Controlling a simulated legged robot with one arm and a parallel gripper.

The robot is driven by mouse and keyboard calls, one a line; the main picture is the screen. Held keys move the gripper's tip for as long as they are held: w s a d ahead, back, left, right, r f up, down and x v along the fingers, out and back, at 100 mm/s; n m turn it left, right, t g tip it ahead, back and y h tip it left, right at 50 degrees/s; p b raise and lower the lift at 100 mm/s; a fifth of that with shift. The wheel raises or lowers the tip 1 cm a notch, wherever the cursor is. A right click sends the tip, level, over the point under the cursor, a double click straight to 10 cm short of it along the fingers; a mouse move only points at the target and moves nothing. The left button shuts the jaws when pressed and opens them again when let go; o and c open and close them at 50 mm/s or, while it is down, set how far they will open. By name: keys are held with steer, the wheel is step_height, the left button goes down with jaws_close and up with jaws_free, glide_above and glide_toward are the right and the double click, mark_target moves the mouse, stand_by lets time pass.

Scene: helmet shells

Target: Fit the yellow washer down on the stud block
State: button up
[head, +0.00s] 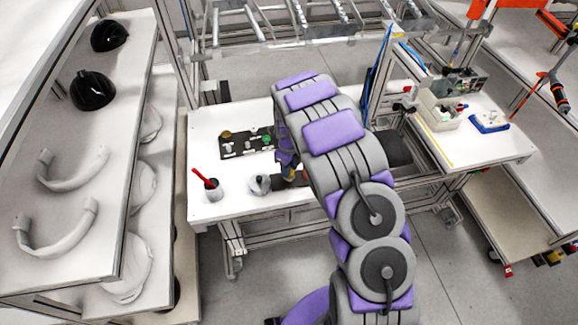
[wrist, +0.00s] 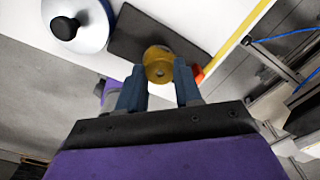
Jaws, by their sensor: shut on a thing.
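My gripper (wrist: 159,82) is shut on the yellow washer (wrist: 159,62), which sits between the two dark blue fingertips with its centre hole showing. In the head view my gripper (head: 288,170) is low over the front of the white table, partly hidden by my arm, with a bit of yellow at its tip. A black board (head: 234,151) with small grey, green and dull yellow parts lies farther back on the table. It may carry the stud block, but I cannot make out the studs. A dark flat plate (wrist: 133,34) lies behind the washer in the wrist view.
A silver lidded pot (head: 260,185) with a black knob stands just left of my gripper; it also shows in the wrist view (wrist: 90,28). A grey cup (head: 213,190) holds a red-handled tool. An orange piece (wrist: 198,74) is beside the right finger.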

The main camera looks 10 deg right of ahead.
steer(key=shift+f, duration=0.7)
steer(key=o, duration=1.1)
step_height(320, 180, up, 17)
steer(key=shift+w+r+p, duration=0.15)
steer(key=shift+p, duration=0.75)
